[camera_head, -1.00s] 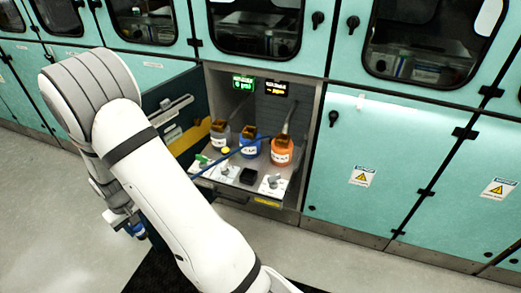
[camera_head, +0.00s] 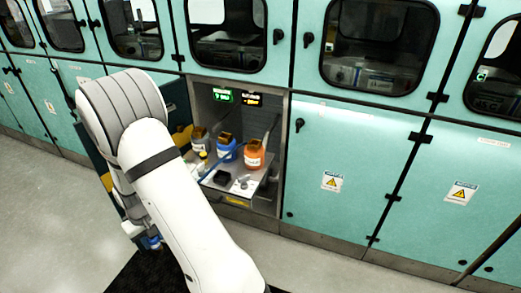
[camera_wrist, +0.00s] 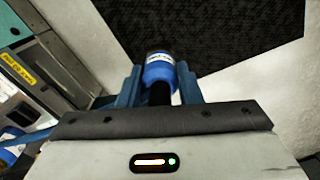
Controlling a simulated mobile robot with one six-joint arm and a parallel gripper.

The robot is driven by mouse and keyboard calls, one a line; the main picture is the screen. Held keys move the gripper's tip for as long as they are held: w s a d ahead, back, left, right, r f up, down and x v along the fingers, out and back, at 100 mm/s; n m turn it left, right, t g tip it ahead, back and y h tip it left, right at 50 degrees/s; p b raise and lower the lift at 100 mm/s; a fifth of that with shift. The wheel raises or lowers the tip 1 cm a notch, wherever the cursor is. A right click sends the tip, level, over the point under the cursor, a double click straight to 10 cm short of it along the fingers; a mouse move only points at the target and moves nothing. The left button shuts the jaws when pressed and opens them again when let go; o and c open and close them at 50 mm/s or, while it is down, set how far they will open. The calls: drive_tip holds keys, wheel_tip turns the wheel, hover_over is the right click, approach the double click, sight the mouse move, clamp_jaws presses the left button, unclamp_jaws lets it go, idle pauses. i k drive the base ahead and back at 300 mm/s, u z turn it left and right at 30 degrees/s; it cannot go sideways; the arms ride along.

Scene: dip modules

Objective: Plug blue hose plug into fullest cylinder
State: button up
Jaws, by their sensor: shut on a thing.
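My gripper (camera_wrist: 159,72) is shut on a blue cylindrical plug with a white label (camera_wrist: 160,73); the plug sits between the two blue fingers, above dark matting. In the head view my gripper (camera_head: 151,241) is low at the left, partly hidden by my arm. Three labelled containers stand in the open cabinet bay: a grey one (camera_head: 200,143), a blue one (camera_head: 228,151) and an orange one (camera_head: 255,158). I cannot read their fill levels. A thin blue hose (camera_head: 208,171) runs down from near the blue container towards my arm.
The containers stand on a pulled-out shelf (camera_head: 238,199) with a black block (camera_head: 222,177) and small fittings. Teal cabinets with closed doors (camera_head: 345,170) line both sides. The grey floor (camera_head: 320,260) in front is open. A dark mat (camera_head: 155,277) lies below my arm.

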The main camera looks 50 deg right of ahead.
sight(254, 151)
drive_tip(key=z, duration=1.1)
drive_tip(key=i, duration=1)
drive_tip(key=z, duration=0.1)
